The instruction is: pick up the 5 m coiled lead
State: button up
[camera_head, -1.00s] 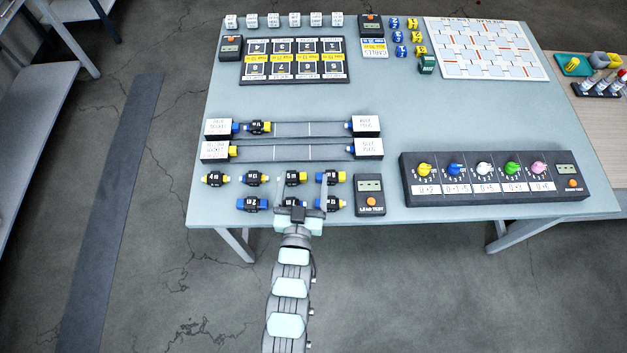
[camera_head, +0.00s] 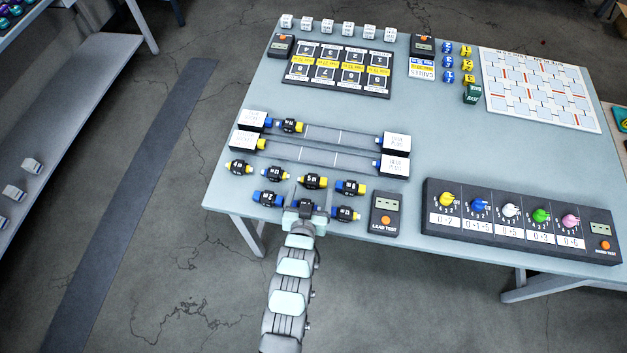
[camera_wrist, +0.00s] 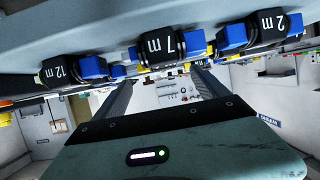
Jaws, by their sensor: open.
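The 5 m coiled lead (camera_head: 313,181) is a black coil with yellow ends, lying in the back row of loose leads near the table's front edge. My gripper (camera_head: 311,189) is open, its two fingers apart, reaching in from the front edge. In the head view the fingers appear on either side of the 5 m lead's line; their height above it is hard to tell. The wrist view shows the 7 m lead (camera_wrist: 165,45) near the fingers, with the 12 m (camera_wrist: 65,70) and 2 m (camera_wrist: 270,30) leads beside it. No lead is held.
Other leads lie close by, one to the left (camera_head: 275,175) and one to the right (camera_head: 350,187). A lead tester (camera_head: 385,213) stands right of them. Behind are two rails with white end blocks (camera_head: 395,165). A dial box (camera_head: 520,222) is at the right.

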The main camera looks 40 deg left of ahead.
aim_at(313, 183)
jog(key=shift+x, duration=2.4)
jog(key=shift+s+f, duration=0.1)
jog(key=shift+s, duration=0.05)
jog(key=c, duration=1.2)
